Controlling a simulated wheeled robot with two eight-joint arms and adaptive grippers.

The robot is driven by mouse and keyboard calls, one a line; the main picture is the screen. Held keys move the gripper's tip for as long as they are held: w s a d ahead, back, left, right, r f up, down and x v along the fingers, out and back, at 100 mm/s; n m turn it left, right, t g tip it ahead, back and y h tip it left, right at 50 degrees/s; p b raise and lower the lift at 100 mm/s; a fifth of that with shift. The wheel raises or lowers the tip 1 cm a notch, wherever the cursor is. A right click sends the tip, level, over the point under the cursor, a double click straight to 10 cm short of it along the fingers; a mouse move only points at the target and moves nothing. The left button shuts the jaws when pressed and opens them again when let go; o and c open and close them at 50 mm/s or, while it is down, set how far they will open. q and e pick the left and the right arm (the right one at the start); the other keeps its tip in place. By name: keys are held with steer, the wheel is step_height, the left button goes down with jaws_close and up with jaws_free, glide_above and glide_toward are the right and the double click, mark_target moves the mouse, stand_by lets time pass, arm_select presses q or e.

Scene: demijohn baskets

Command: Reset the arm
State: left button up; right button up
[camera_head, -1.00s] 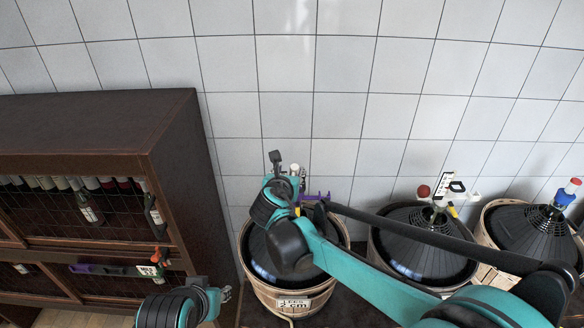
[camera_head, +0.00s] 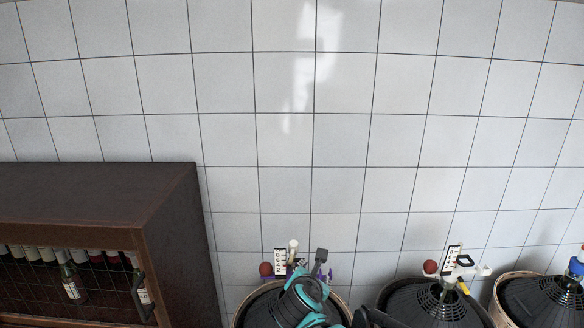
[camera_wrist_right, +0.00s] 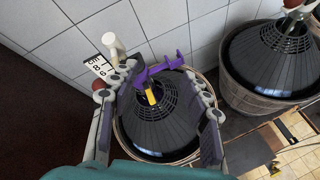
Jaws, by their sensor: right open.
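My right gripper (camera_wrist_right: 162,74) is open in the right wrist view, its two fingers spread above a dark demijohn (camera_wrist_right: 150,120) in a wicker basket. A purple clamp-like piece (camera_wrist_right: 162,68) with a yellow part sits at the demijohn's neck, between the fingers in the picture. I cannot tell whether the fingers touch it. No held object shows. In the head view my right arm's teal and black wrist (camera_head: 304,298) covers much of this demijohn. My left gripper is not in view.
A dark wooden bottle cabinet (camera_head: 100,190) stands at the left. Two more basketed demijohns stand at the right, one in the middle (camera_head: 415,305) and one at the edge (camera_head: 540,300). A small numbered card (camera_wrist_right: 99,66) is beside the neck. The tiled wall is behind.

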steer(key=s+d+f+m+g+b, duration=0.3)
steer(key=s+d+f+m+b, duration=0.3)
steer(key=s+d+f+m, duration=0.5)
steer(key=s+d+f+m+g+y+b, duration=0.1)
steer(key=s+f+m+b, duration=0.5)
steer(key=s+f+m, duration=0.6)
steer(key=s+m+y, duration=0.1)
steer(key=m, duration=0.3)
steer(key=shift+s+d+f+m+g, duration=0.25)
steer(key=shift+d+f+m+g, duration=0.05)
steer(key=shift+m+g, duration=0.1)
steer(key=shift+o, duration=0.2)
